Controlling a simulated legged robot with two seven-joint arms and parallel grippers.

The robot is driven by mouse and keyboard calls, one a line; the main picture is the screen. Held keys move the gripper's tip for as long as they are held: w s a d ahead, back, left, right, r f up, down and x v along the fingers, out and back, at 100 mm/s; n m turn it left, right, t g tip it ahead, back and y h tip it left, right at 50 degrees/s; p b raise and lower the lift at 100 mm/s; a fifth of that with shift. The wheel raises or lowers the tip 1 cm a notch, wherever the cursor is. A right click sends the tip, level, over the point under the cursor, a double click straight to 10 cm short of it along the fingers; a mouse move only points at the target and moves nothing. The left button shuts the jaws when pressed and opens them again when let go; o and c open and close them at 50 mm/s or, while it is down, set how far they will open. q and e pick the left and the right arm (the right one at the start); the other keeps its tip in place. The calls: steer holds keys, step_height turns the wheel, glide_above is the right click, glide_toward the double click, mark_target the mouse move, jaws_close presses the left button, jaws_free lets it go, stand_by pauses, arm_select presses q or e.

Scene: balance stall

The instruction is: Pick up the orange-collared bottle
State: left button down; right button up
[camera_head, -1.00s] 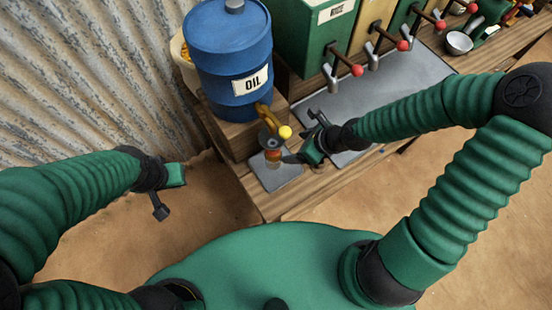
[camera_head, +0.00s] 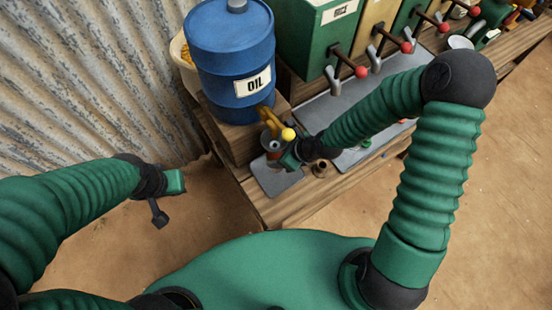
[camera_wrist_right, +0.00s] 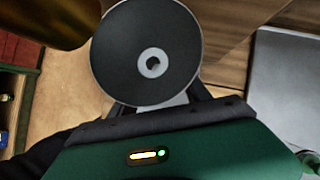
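The orange-collared bottle (camera_head: 274,155) stands on a grey plate (camera_head: 270,183) below the oil barrel's tap. Only a bit of its orange-red collar shows. A dark funnel-like top (camera_head: 270,139) sits over it. In the right wrist view this top is a dark round disc (camera_wrist_right: 146,52) with a pale centre, hiding the bottle below. My right gripper (camera_head: 284,157) is right at the bottle, its fingers reaching under the disc on either side. Their tips are hidden, so I cannot tell whether they touch it. My left gripper (camera_head: 168,198) is open and empty, away to the left.
The blue oil barrel (camera_head: 232,55) stands on a wooden block, its yellow-handled tap (camera_head: 270,118) close above the bottle. A small brown bottle neck (camera_head: 320,167) is just right of my right gripper. Dispensers with red-knobbed levers (camera_head: 361,72) line the back above a grey tray (camera_head: 352,158).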

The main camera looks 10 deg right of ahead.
steer(key=shift+s+a+r, duration=0.2)
steer(key=shift+a+r, duration=0.1)
steer(key=shift+a, duration=0.15)
steer(key=c, duration=0.9)
jaws_close()
steer(key=shift+w+d, duration=0.15)
steer(key=shift+d, duration=0.1)
